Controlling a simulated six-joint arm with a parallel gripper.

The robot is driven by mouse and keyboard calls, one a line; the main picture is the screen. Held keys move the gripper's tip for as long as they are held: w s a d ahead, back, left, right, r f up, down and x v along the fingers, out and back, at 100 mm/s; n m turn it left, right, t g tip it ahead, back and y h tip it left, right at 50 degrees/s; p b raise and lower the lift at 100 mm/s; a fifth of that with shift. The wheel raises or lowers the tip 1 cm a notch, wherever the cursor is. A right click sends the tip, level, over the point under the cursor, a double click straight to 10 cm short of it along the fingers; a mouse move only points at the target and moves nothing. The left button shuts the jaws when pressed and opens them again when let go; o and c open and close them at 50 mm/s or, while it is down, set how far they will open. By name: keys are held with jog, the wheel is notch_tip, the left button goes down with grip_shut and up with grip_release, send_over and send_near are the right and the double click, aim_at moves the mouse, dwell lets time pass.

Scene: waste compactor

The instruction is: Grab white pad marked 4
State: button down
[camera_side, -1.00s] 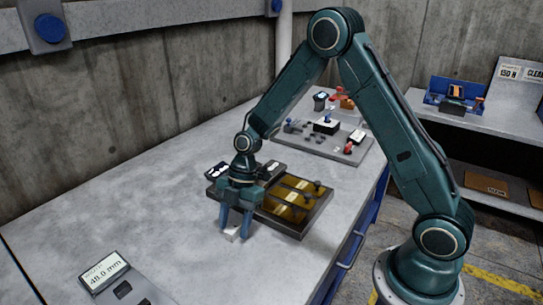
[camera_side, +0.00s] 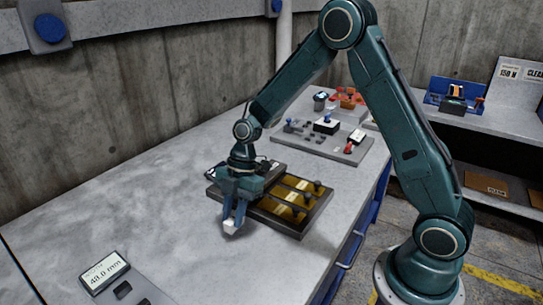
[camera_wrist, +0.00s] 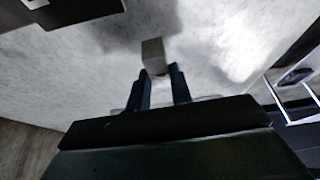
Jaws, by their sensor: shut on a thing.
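The white pad (camera_side: 229,227) is a small pale block between the fingertips of my gripper (camera_side: 234,215), which is shut on it. It also shows in the wrist view as a grey-white block (camera_wrist: 154,57) between the two dark fingers (camera_wrist: 160,82). No number can be read on it in either view. In the side view my gripper is just left of the dark tray with yellow contents (camera_side: 314,217). I cannot tell whether the pad touches the table.
A panel with several controls (camera_side: 325,138) stands at the back of the table. A gauge box with a display reading "48.0 mm" (camera_side: 104,273) is at the front left. The grey tabletop (camera_side: 120,205) is clear to the left. A shelf unit (camera_side: 485,118) is at right.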

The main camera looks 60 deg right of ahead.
aim_at(233, 218)
notch_tip(233, 218, up, 17)
dwell(0.4)
dwell(0.6)
